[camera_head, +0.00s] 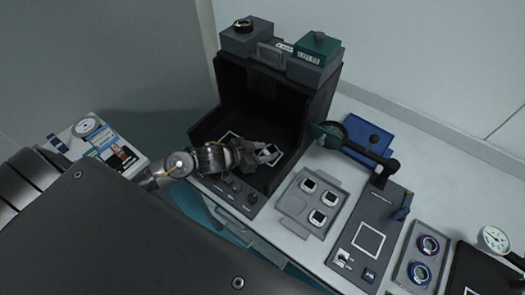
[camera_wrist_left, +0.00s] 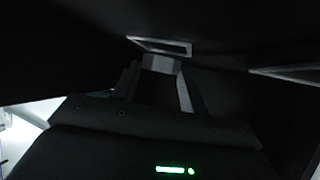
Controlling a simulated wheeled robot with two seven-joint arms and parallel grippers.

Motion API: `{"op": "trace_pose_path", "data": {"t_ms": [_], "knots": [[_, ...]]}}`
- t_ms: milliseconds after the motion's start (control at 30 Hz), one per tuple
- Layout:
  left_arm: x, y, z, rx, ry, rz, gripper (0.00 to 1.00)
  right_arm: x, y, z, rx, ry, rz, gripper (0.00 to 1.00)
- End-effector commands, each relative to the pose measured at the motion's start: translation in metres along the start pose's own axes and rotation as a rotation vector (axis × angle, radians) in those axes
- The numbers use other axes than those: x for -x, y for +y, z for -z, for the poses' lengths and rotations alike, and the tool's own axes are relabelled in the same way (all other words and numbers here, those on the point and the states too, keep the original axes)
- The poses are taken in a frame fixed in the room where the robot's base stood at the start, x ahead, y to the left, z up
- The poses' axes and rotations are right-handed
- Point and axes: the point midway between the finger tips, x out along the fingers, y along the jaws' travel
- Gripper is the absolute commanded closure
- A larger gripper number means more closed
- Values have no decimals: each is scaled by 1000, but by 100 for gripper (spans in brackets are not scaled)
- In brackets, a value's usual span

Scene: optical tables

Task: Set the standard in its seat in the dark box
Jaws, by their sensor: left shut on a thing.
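The dark box (camera_head: 225,92) stands open at the front, with a black interior. My left gripper (camera_head: 257,154) reaches into its mouth from the left. It is shut on the standard (camera_head: 270,152), a small white piece with a dark square face, held inside the box. In the left wrist view the fingers (camera_wrist_left: 160,88) close around a grey block under a pale-rimmed plate, the standard (camera_wrist_left: 160,46). A white outline (camera_head: 229,136) shows on the box floor, partly hidden by my gripper. I cannot tell whether the standard touches the floor. My right gripper is out of view.
A grey tray (camera_head: 292,205) with three white pieces lies right of the box. Beyond it are a magnifier stand (camera_head: 385,168), a dark plate with a white square outline (camera_head: 350,262) and a blue case (camera_head: 366,135). Grey units (camera_head: 246,40) sit on top of the box.

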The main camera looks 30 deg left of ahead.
Motion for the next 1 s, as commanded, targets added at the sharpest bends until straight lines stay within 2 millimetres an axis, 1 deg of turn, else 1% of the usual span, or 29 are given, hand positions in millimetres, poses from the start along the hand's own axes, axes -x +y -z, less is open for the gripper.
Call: {"op": "trace_pose_path", "data": {"t_ms": [567, 600, 700, 733, 1000], "knots": [[-6, 0, -11, 0, -1, 0, 81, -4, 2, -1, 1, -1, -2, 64], [-6, 0, -11, 0, -2, -1, 52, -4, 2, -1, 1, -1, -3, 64], [-6, 0, -12, 1, -2, -1, 39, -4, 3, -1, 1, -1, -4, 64], [-6, 0, -12, 1, -3, -1, 35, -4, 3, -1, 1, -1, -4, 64], [-6, 1, -12, 1, -4, -2, 35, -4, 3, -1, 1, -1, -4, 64]]}}
